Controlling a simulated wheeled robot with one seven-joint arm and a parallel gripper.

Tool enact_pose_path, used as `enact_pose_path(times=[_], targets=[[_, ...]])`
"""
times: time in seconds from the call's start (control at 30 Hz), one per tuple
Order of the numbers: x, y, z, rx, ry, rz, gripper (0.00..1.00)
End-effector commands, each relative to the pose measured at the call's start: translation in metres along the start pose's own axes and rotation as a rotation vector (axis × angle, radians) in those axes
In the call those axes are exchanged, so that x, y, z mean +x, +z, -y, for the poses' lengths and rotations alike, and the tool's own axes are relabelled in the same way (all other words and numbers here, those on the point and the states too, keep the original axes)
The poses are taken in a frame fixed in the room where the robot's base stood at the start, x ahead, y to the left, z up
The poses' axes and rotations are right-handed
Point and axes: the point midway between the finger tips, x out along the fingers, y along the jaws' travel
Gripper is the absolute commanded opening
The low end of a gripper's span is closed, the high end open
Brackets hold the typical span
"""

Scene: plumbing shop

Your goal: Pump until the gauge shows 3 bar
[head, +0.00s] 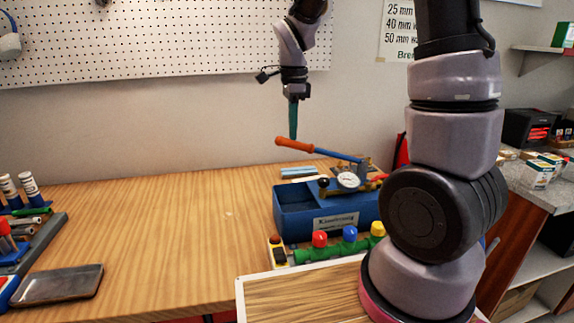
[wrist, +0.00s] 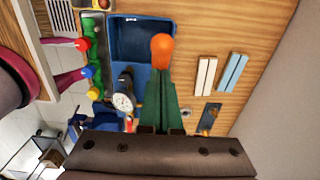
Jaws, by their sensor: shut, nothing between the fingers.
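The test pump is a blue open box (head: 290,212) with a label on the bench. Its lever (head: 330,153) slopes up to the left and ends in an orange grip (head: 290,143). The round white gauge (head: 348,180) sits on the pump's right part; it also shows in the wrist view (wrist: 123,102), but its reading is too small to tell. My gripper (head: 293,136) points down with its green fingers shut and empty, tips right at the orange grip from above. In the wrist view the orange grip (wrist: 161,46) shows just past the fingertips (wrist: 159,74). I cannot tell whether they touch.
A green manifold (head: 335,249) with red, blue and yellow knobs stands in front of the pump. Light and blue strips (head: 298,172) lie behind it. A dark phone-like slab (head: 60,284) lies at the left. The bench's left middle is clear.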

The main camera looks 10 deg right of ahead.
Motion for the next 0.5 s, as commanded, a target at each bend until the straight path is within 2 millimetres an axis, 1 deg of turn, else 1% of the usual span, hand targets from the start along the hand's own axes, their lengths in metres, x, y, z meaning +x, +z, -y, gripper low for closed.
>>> enact_pose_path(times=[0.03, 0.5], targets=[[0.004, 0.0, -0.001, 0.0, 0.004, -0.001, 0.0], [0.032, 0.004, -0.001, 0.0, 0.004, -0.002, 0.0]])
